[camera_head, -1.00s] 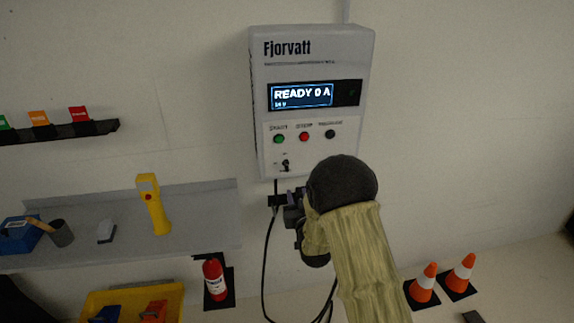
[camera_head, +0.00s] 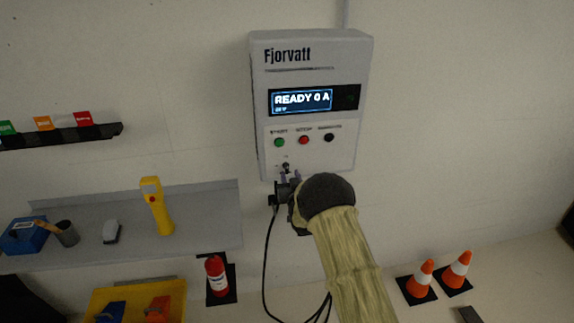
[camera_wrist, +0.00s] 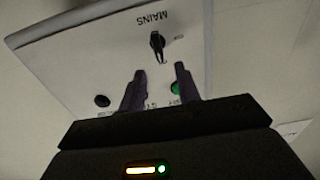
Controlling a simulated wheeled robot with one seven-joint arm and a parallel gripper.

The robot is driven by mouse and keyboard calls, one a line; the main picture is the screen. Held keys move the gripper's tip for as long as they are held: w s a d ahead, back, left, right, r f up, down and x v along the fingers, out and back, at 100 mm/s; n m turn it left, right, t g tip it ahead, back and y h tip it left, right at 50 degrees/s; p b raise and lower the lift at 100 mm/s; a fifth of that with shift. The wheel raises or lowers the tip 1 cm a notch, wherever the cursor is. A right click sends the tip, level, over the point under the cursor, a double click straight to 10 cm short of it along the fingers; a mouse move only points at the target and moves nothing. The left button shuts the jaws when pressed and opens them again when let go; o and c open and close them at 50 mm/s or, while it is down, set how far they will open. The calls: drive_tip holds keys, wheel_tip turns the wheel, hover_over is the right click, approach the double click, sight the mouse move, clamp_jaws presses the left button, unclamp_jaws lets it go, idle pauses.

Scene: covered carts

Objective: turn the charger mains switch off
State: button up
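The Fjorvatt charger (camera_head: 312,60) is a pale box on the wall, its display (camera_head: 302,98) lit with "READY 0 A". Its mains switch (camera_head: 286,167) is a small dark toggle at the lower left of the front. In the wrist view the switch (camera_wrist: 157,43) stands beside the upside-down word MAINS. My gripper (camera_head: 289,176) is just below the switch in the head view. In the wrist view my gripper (camera_wrist: 160,76) has its two fingers apart with nothing between the tips; the switch appears beyond the gap. Whether a finger touches the panel I cannot tell.
Green (camera_head: 279,142), red (camera_head: 303,140) and dark (camera_head: 328,138) buttons sit above the switch. A black cable (camera_head: 266,260) hangs below the charger. A grey shelf (camera_head: 200,220) with a yellow device (camera_head: 156,205) is at left. Cones (camera_head: 420,279) stand lower right.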

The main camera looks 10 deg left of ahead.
sight(287, 166)
drive_tip(key=shift+p+x, duration=0.9)
drive_tip(key=shift+x, duration=1.95)
clamp_jaws()
